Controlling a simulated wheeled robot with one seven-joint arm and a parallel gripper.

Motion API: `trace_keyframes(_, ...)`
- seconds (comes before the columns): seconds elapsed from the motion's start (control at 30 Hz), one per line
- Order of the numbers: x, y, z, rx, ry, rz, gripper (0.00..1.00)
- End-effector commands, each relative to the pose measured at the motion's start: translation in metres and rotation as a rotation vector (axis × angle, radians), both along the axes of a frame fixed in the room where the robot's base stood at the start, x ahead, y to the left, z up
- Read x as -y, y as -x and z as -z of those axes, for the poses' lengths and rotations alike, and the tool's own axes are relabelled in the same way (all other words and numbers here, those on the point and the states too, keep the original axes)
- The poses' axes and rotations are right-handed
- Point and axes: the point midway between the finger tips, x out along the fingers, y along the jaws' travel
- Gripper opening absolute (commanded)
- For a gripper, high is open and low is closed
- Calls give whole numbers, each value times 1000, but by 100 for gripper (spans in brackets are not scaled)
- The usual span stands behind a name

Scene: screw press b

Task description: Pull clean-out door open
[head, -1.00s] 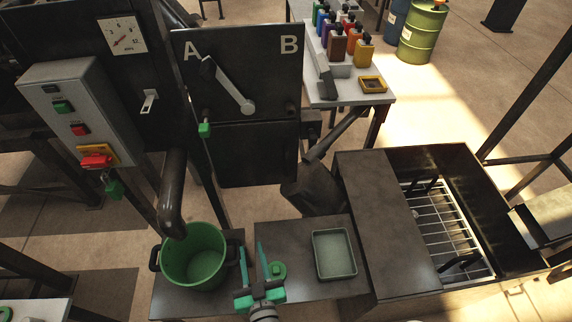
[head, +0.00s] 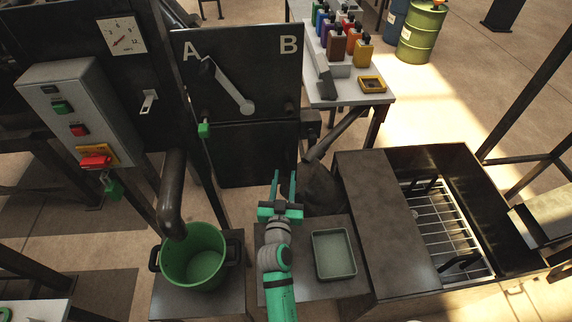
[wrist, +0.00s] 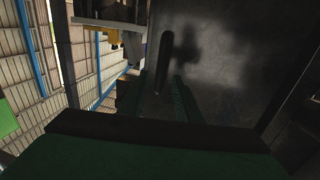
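The dark plate with a bar handle (wrist: 163,62) in the wrist view appears to be the clean-out door (wrist: 225,75). The handle stands upright, its shadow falling on the plate. My gripper (wrist: 157,95) has its fingers apart, one to each side of the handle's line. The handle looks just beyond or between the fingertips; I cannot tell if they touch it. In the head view my gripper (head: 284,178) points away from me, near the lower right of the dark panel (head: 250,150) under the A/B board. The handle cannot be made out there.
A green pot (head: 195,262) stands under a bent pipe (head: 173,195) at left. A grey-green tray (head: 334,254) sits right of my arm. A dark bin with a grate (head: 445,225) is further right. The lever (head: 230,88) is on the A/B board.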

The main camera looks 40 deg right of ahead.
Motion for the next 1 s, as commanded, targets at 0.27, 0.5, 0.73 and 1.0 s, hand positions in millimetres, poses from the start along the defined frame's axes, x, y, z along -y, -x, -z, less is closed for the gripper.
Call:
trace_keyframes(0.27, 29, -32, -1, 1, 0, 0, 31)
trace_keyframes(0.5, 40, -43, -1, 1, 0, -1, 31)
trace_keyframes(0.73, 41, -45, 0, 1, -1, -1, 31)
trace_keyframes(1.0, 41, -44, 0, 0, 0, -1, 0)
